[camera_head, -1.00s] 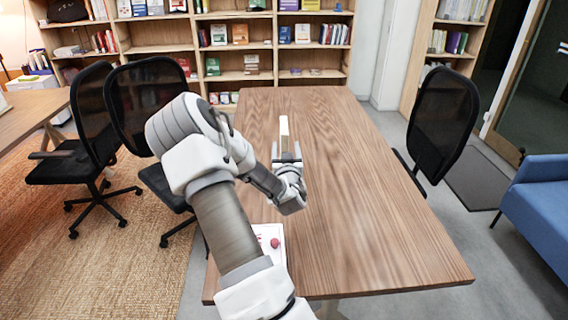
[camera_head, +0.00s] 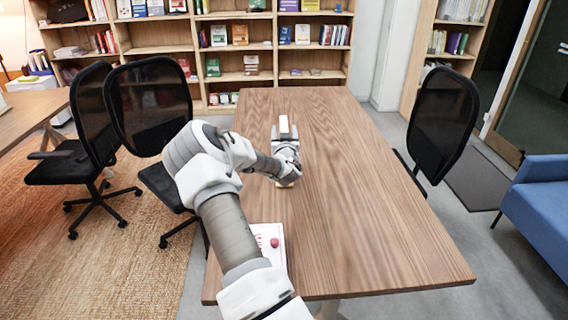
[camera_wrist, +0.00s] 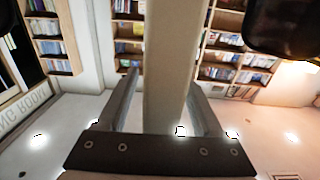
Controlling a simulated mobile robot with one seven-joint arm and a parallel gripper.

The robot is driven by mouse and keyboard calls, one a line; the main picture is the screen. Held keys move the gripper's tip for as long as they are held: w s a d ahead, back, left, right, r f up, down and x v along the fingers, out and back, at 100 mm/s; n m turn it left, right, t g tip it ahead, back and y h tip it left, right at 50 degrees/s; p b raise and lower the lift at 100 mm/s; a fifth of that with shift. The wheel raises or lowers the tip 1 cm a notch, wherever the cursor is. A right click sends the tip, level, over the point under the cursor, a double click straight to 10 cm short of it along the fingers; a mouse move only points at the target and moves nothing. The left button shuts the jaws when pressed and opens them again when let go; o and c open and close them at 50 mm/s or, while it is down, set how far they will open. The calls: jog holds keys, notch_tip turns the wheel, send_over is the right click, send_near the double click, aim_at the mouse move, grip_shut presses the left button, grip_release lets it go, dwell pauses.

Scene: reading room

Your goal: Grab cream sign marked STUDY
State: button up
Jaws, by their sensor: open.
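In the wrist view the cream sign (camera_wrist: 172,50) rises between the two fingers. No lettering on it can be read. My gripper (camera_head: 285,132) is open, with one finger on each side of the sign. In the wrist view the fingers of my gripper (camera_wrist: 162,82) show gaps to the sign.
The wooden table (camera_head: 380,230) is mostly bare. A white board or sheet (camera_head: 265,232) with a small red item (camera_head: 275,242) lies near its front left. Black chairs stand to the left (camera_head: 150,100) and right (camera_head: 440,110). Bookshelves line the back.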

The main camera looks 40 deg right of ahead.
jog(key=shift+w+d, duration=0.1)
jog(key=shift+d, duration=0.05)
grip_shut()
jog(key=shift+r, duration=0.1)
dwell(1.3)
